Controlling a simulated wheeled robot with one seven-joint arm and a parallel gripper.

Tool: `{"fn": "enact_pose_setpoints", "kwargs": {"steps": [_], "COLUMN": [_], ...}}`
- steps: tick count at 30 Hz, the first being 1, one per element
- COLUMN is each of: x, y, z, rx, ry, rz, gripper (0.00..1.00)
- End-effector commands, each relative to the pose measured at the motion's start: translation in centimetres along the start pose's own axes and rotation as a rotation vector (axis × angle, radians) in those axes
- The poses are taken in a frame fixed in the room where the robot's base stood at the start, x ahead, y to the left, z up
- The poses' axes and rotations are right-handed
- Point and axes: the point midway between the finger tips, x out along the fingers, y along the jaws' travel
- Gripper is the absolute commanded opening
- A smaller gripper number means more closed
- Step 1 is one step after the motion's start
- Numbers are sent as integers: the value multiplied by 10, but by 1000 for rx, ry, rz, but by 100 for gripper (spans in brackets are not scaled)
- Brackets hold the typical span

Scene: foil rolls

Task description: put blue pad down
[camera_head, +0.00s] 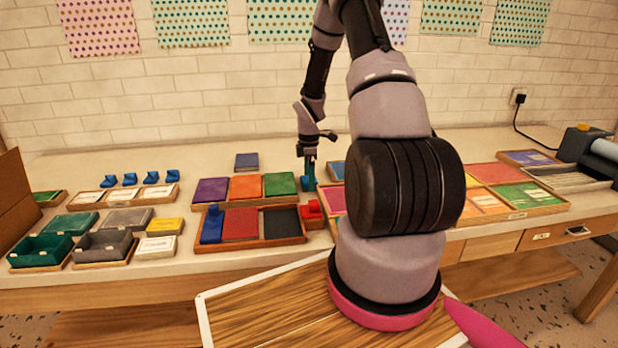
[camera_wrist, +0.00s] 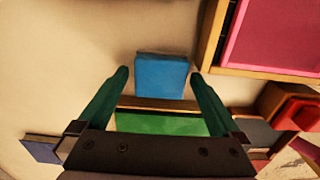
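My gripper (camera_head: 309,163) points down over the table, just right of the tray with the green pad (camera_head: 279,184). In the wrist view my gripper (camera_wrist: 160,76) has its two green fingers spread wide. A bright blue pad (camera_wrist: 162,77) lies between the fingertips, with a gap showing on each side. It appears to rest on the table, close beside the tray's wooden edge (camera_wrist: 157,104). In the head view its blue (camera_head: 308,184) shows just below the fingers, partly hidden. A darker blue pad (camera_head: 246,162) lies loose behind the tray; it also shows in the wrist view (camera_wrist: 40,148).
A red block (camera_head: 312,211) stands in front of my gripper. A front tray (camera_head: 250,243) holds blue, red and black pieces. A tray with a pink pad (camera_wrist: 275,35) is close on the right. Bins and small blue pieces are at the left.

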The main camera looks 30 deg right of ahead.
Motion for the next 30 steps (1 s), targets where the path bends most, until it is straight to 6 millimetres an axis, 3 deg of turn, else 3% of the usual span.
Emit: {"fn": "enact_pose_setpoints", "kwargs": {"steps": [8,21,30], "x": [-10,-97,-133], "y": [0,0,-2], "z": [0,0,-2], "rx": [2,1,24], "ry": [0,-1,-2], "rz": [1,3,12], "gripper": [100,100,100]}}
